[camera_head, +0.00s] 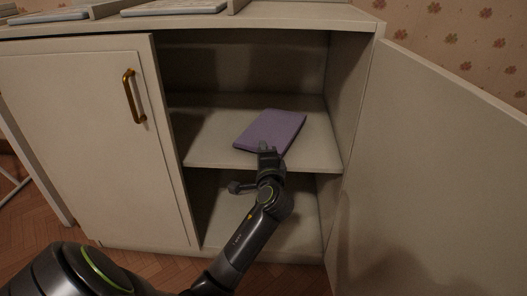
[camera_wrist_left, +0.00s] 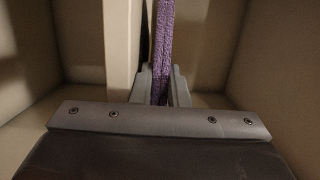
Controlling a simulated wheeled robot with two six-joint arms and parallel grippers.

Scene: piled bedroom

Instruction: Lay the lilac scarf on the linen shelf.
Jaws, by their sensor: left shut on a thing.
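The lilac scarf (camera_head: 272,129) is a flat folded rectangle at the middle shelf (camera_head: 208,146) inside the open cupboard. My left gripper (camera_head: 268,152) is at the scarf's near edge, in front of the shelf. In the left wrist view my left gripper (camera_wrist_left: 161,88) is shut on the scarf (camera_wrist_left: 164,45), which shows edge-on between the fingers. I cannot tell whether the scarf rests on the shelf or is held just above it. My right gripper is not in view.
The right cupboard door (camera_head: 435,170) stands wide open. The left door (camera_head: 95,145) with a brass handle (camera_head: 134,96) is shut. A lower shelf space (camera_head: 225,215) lies below. The shelf is bare on both sides of the scarf. Pale items (camera_head: 173,7) lie on top.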

